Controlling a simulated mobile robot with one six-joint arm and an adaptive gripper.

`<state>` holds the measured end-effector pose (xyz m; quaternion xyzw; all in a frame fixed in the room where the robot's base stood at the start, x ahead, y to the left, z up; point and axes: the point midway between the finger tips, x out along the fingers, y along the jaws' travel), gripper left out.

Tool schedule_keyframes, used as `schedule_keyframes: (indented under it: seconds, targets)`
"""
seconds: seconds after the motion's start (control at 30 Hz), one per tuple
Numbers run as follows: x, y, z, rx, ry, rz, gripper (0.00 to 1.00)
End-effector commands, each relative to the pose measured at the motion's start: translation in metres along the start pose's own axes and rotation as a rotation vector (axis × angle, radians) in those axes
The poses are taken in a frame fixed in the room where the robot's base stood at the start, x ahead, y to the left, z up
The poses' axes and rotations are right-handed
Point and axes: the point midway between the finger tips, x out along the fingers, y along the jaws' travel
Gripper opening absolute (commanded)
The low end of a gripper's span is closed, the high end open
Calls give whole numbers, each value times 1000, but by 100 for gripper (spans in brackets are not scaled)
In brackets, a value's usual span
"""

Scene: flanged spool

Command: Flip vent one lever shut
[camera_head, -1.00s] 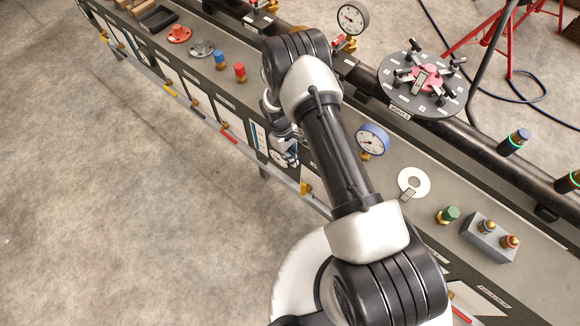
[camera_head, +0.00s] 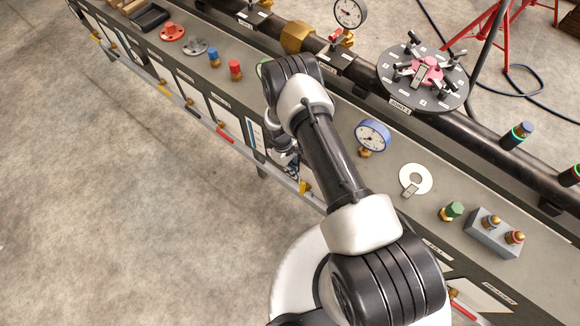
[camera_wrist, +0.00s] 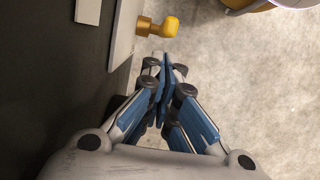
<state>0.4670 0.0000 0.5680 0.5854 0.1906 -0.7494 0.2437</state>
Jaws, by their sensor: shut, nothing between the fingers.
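My gripper (camera_wrist: 165,70) is shut and empty, its fingertips together in the wrist view. Just beyond the tips is a yellow-ended lever (camera_wrist: 171,27) on a brass fitting (camera_wrist: 147,28), which sticks out from a pale panel. The fingers look apart from it. In the head view my gripper (camera_head: 291,165) is low at the bench front, partly hidden by my arm, close to a yellow and brass lever (camera_head: 305,187). Other levers on the front are red (camera_head: 226,134) and yellow (camera_head: 164,90). I cannot read which is vent one.
The bench top holds a blue gauge (camera_head: 372,135), a white ring (camera_head: 415,179), a green-capped fitting (camera_head: 452,211) and a grey block (camera_head: 487,236). A dark pipe (camera_head: 480,120) runs behind. The concrete floor (camera_head: 110,200) in front is clear.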

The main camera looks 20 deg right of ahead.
Motion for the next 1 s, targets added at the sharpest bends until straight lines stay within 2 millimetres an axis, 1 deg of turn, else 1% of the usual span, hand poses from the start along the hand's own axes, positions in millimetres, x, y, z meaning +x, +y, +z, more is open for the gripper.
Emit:
schedule_keyframes:
  seconds: [0.03, 0.1, 0.2, 0.3, 0.73, 1.0]
  targets:
    - [12, 0, 0, 1, -1, -1, 0]
    - [22, 0, 0, 2, -1, -1, 0]
    - [33, 0, 0, 2, 0, 0, 0]
    - [39, 0, 0, 2, 1, 0, 0]
    - [40, 0, 0, 1, 2, 0, 0]
    - [39, 0, 5, 0, 39, -3, 0]
